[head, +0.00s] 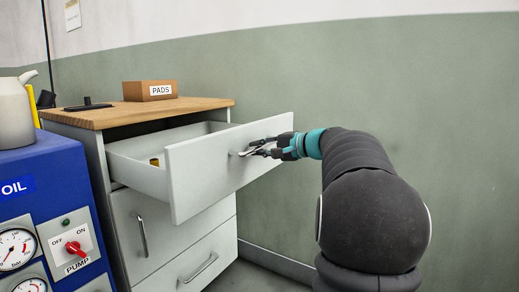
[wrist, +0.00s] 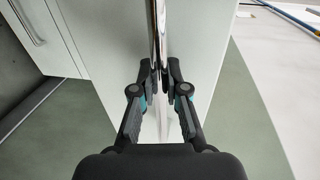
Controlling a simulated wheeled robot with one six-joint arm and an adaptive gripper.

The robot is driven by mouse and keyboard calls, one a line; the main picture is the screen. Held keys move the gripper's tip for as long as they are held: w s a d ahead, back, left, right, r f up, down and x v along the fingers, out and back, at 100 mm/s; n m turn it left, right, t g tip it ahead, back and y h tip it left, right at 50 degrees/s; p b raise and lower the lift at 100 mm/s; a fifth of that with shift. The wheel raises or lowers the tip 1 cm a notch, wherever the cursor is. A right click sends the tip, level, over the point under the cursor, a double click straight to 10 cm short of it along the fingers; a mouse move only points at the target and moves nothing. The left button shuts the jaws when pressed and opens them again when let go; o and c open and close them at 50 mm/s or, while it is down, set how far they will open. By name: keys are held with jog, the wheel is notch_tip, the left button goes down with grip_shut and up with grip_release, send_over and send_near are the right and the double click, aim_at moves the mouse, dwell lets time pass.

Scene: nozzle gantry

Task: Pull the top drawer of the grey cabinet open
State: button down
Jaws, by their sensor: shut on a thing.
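The grey cabinet (head: 222,225) has a wooden top and several drawers. Its top drawer (head: 205,182) stands pulled well out, with its white inside and a small yellow thing (head: 154,162) in it showing. My gripper (head: 260,150) is shut on the top drawer's handle (head: 240,154) at the drawer front. In the wrist view my two fingers (wrist: 160,84) close on the shiny handle bar (wrist: 159,35), in front of the pale drawer front (wrist: 105,35).
A cardboard box marked PADS (head: 149,91) and a flat dark object (head: 88,105) lie on the wooden top. A blue oil pump unit (head: 60,185) with gauges, a red switch and a grey jug (head: 15,112) stands at the left. A green and white wall is behind.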

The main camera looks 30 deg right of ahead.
jog(key=shift+s+a, duration=0.1)
jog(key=shift+a, duration=0.05)
jog(key=c, duration=1.2)
grip_release()
jog(key=shift+s+d, duration=0.2)
jog(key=shift+d, duration=0.1)
jog(key=v, duration=1.1)
jog(key=shift+s+d+r, duration=0.1)
jog(key=shift+s+r, duration=0.05)
jog(key=shift+s, duration=0.05)
